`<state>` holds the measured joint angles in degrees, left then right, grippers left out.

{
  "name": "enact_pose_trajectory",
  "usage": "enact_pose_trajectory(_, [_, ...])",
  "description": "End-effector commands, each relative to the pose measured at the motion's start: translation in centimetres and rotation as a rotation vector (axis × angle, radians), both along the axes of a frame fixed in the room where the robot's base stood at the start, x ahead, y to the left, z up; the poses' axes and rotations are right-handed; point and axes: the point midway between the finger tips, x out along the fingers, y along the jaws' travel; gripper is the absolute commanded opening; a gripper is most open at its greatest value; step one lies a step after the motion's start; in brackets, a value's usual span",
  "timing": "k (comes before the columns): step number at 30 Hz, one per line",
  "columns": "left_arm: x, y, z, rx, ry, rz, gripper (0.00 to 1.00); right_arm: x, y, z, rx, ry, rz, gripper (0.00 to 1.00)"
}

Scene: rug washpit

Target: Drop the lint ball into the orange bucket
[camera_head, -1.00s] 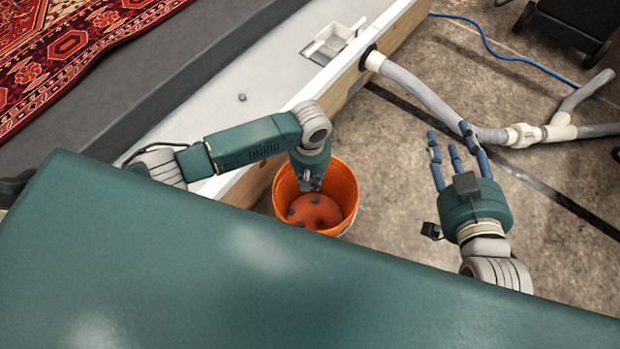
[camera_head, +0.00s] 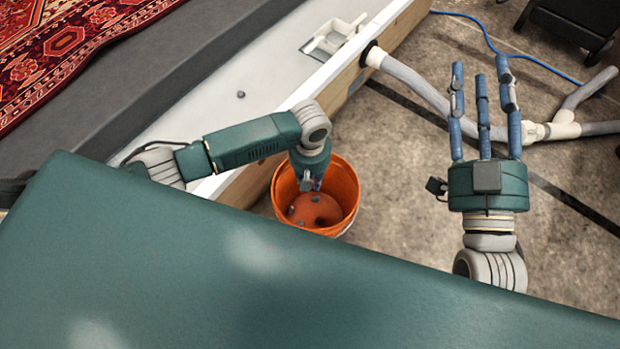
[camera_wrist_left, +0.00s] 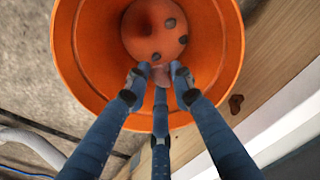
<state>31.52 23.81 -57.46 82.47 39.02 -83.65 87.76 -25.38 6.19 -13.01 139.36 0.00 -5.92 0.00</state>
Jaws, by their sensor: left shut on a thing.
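The orange bucket (camera_head: 346,182) stands on the floor against the wooden side of the white trough. My left gripper (camera_head: 310,186) points down over its mouth. In the left wrist view, the fingertips (camera_wrist_left: 160,78) are closed around a small pinkish-grey lump, apparently the lint ball (camera_wrist_left: 160,74), mostly covered by the fingers. Below it, inside the bucket (camera_wrist_left: 66,50), is a round orange piece with several dark or greyish spots; I cannot tell whether each is a hole or a lump. My right gripper (camera_head: 481,78) is open and empty, fingers spread upward, right of the bucket.
The white trough (camera_head: 265,75) holds a small dark lump (camera_head: 240,94) and a white drain box (camera_head: 333,38). Grey hoses (camera_head: 415,88) and a blue cable (camera_head: 490,45) lie right of it. A red patterned rug (camera_head: 60,45) is at upper left. Floor between bucket and right gripper is clear.

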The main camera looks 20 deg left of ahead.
Motion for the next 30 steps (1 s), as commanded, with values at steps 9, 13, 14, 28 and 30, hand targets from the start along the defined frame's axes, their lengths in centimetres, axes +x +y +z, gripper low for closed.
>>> enact_pose_trajectory(9, [0.0, 0.0, 0.0, 0.000, 0.000, 0.000, 0.15, -0.1, 0.0, 0.3, 0.003, -0.010, 0.001, 0.40])
enact_pose_trajectory(13, [0.0, 0.0, 0.0, 0.000, 0.000, 0.000, 0.45, -0.1, 0.0, 0.2, 0.003, -0.010, 0.001, 0.40])
enact_pose_trajectory(14, [0.0, 0.0, 0.0, 0.000, 0.000, 0.000, 0.45, -0.1, 0.0, 0.2, 0.003, -0.010, 0.001, 0.40])
enact_pose_trajectory(28, [0.1, 0.0, 2.1, -0.002, -0.003, 0.000, 0.45, -0.1, 0.0, 0.2, 0.003, -0.010, 0.001, 0.40])
enact_pose_trajectory(30, [0.1, 0.0, 3.6, -0.002, -0.004, -0.001, 0.45, -0.1, 0.0, 0.2, 0.003, -0.010, 0.001, 0.40])
